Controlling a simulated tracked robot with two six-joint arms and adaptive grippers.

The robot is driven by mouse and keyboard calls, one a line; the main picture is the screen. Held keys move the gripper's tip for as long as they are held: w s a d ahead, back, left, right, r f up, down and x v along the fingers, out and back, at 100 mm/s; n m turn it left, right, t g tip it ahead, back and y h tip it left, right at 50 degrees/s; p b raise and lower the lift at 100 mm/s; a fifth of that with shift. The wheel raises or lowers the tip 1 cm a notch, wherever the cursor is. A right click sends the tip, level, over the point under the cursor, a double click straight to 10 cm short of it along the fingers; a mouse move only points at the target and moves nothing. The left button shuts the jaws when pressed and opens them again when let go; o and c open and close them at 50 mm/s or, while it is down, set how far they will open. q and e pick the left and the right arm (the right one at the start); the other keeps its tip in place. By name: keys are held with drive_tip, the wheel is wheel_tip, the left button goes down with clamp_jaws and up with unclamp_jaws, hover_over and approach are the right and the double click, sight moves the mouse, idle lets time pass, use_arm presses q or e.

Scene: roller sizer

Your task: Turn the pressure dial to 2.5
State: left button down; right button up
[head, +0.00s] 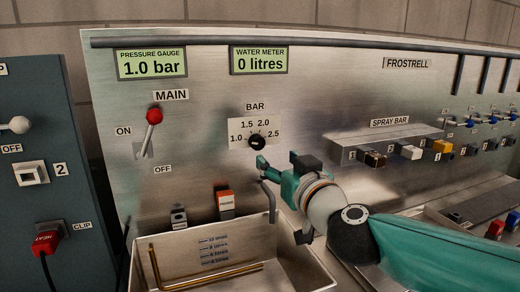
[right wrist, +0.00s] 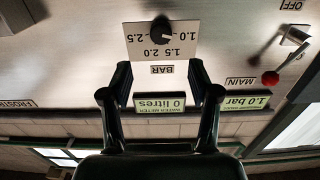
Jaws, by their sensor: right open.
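The pressure dial (head: 257,142) is a small black knob on a white plate marked BAR, with 1.0, 1.5, 2.0 and 2.5 around it. The pressure gauge (head: 151,63) reads 1.0 bar. My right gripper (head: 280,162) is open and empty, just below and right of the dial in the head view. In the right wrist view, which is upside down, the dial (right wrist: 161,30) shows beyond the two spread fingers (right wrist: 161,94), apart from them. A pale mark on the knob seems to face the 1.0 side. My left gripper is not in view.
The red-tipped MAIN lever (head: 154,116) stands left of the dial, its tip up near ON. A bent metal spout (head: 270,200) rises close to my right gripper, over a steel basin (head: 235,240). The spray bar switch box (head: 390,145) juts out at right.

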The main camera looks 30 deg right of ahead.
sight(259, 143)
drive_tip(key=b+x, duration=0.1)
drive_tip(key=x, duration=1)
drive_tip(key=shift+a+r, duration=0.1)
